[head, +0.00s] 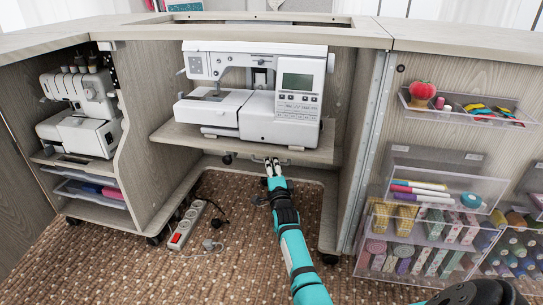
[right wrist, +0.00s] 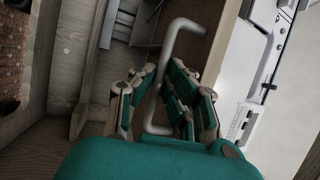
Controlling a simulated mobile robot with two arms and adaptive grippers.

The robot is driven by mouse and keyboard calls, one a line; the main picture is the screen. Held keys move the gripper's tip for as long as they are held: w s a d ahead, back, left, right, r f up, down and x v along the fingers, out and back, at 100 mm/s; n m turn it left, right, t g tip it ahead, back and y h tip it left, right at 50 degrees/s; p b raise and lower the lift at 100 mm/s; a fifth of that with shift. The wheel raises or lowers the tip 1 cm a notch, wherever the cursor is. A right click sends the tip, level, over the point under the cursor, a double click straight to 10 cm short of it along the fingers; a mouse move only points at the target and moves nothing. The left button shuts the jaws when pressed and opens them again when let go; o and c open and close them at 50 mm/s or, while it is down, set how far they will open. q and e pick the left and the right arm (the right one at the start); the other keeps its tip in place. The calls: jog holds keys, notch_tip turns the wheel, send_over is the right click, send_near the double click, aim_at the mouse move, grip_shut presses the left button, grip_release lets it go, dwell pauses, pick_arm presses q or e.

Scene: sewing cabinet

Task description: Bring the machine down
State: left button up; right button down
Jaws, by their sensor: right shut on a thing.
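The white sewing machine (head: 254,95) stands on a wooden shelf (head: 178,136) inside the middle bay of the cabinet, below the opening in the top (head: 345,20). A grey bar handle (head: 286,161) sits under the shelf's front edge. My right gripper (head: 273,164) is at this handle. In the right wrist view, the fingers (right wrist: 163,95) are closed around the handle (right wrist: 178,55), and part of the machine (right wrist: 262,60) shows at the right. My left gripper is not in view.
A white serger (head: 80,115) stands in the left bay above trays (head: 90,190). A power strip (head: 186,226) lies on the carpet with its cable. Clear bins (head: 425,225) with craft supplies hang on the right door. Carpet below the shelf is mostly free.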

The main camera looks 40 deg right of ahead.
jog(key=shift+a+f, duration=0.1)
jog(key=shift+f, duration=1.15)
jog(key=c, duration=1.7)
grip_release()
jog(key=shift+o, duration=0.2)
jog(key=shift+r, duration=0.1)
